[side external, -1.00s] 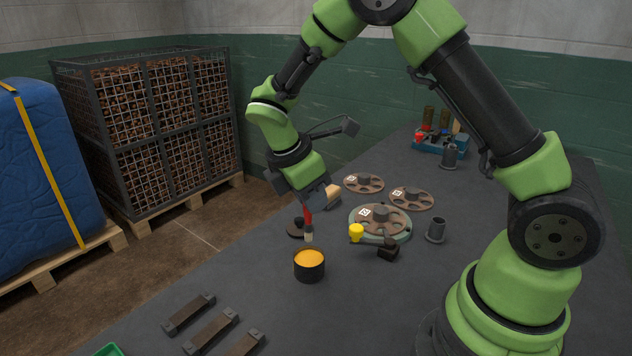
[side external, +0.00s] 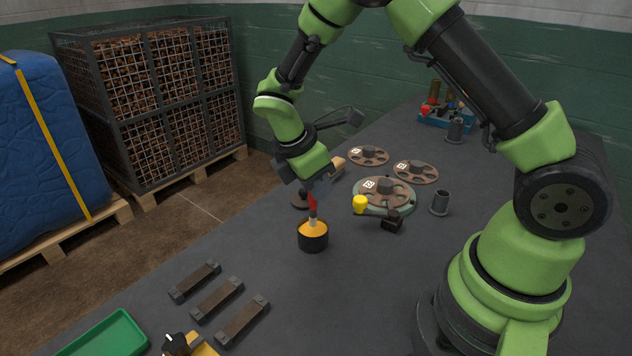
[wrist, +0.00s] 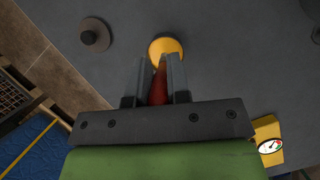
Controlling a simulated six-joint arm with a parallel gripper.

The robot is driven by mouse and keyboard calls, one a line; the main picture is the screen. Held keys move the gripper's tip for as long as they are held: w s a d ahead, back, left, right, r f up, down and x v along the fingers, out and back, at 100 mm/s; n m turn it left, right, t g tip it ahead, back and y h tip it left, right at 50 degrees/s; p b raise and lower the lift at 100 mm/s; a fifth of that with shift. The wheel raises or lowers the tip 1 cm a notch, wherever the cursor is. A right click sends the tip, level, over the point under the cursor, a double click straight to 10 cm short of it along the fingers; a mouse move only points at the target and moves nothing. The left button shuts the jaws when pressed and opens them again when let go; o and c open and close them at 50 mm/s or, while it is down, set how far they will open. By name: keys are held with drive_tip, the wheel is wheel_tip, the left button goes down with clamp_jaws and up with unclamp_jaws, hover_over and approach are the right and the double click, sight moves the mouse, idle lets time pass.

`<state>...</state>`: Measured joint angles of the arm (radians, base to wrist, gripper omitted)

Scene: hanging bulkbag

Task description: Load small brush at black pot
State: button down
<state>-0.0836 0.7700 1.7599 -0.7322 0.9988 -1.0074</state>
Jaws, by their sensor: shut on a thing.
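The black pot (side external: 313,241) stands on the dark table and holds orange-yellow contents, also seen in the wrist view (wrist: 166,46). My gripper (side external: 311,192) is above the pot, its jaws shut on the red handle of the small brush (side external: 313,207). The brush points down, with its lower end at the pot's opening. In the wrist view the red handle (wrist: 159,86) sits between the two fingers. The bristle tip is hidden, so I cannot tell how deep it is.
Brown wheel-shaped discs (side external: 385,191) lie right of the pot, beside a yellow-topped object (side external: 360,204). Several dark bars (side external: 217,298) and a green tray (side external: 105,338) are in front. A blue rack (side external: 446,118) stands at the back. Table between pot and bars is clear.

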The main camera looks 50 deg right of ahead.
drive_tip(key=shift+f, duration=0.6)
idle(1.3)
drive_tip(key=shift+r, duration=3.55)
